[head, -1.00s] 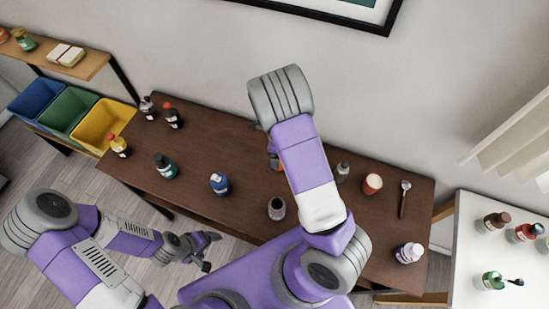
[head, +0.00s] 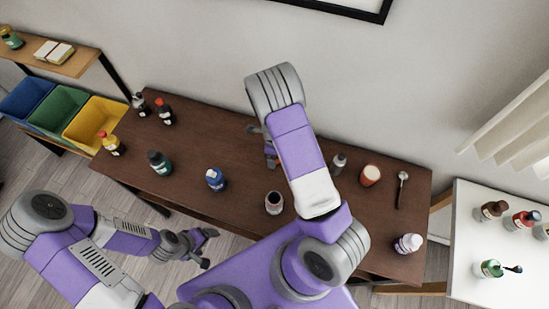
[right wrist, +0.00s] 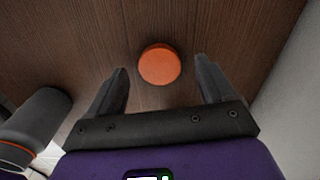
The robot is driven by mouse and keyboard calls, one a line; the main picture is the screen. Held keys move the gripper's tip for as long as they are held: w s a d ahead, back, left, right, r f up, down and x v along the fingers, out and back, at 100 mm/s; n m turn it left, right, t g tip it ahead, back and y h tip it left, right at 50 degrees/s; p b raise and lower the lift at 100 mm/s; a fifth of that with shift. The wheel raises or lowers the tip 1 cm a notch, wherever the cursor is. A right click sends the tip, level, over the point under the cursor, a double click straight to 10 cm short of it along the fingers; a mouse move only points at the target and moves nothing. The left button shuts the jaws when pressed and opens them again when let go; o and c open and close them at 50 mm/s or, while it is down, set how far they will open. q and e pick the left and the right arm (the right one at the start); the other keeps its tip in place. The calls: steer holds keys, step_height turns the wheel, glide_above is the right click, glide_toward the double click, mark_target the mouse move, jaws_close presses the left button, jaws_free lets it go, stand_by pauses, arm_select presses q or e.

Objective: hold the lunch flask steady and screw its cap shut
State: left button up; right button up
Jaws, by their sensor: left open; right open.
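The lunch flask, a dark grey open-topped cup (head: 274,203), stands upright on the brown table near its front edge. In the right wrist view a grey flask body with an orange ring (right wrist: 35,125) shows at the left edge. An orange round cap (right wrist: 160,65) lies flat on the table, just beyond and between my right fingertips. My right gripper (right wrist: 162,85) is open and empty above the table; in the head view it is mostly hidden behind my right arm. My left gripper (head: 207,248) is open and empty, off the table's front edge and left of the flask.
Several bottles stand on the table (head: 205,130), including a blue one (head: 216,180) left of the flask. A white-capped bottle (head: 408,243) stands front right.

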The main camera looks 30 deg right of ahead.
steer(key=shift+f, duration=0.75)
steer(key=shift+c, duration=0.2)
steer(key=c, duration=1.1)
steer(key=shift+o, duration=0.2)
step_height(320, 180, up, 10)
steer(key=p, duration=0.2)
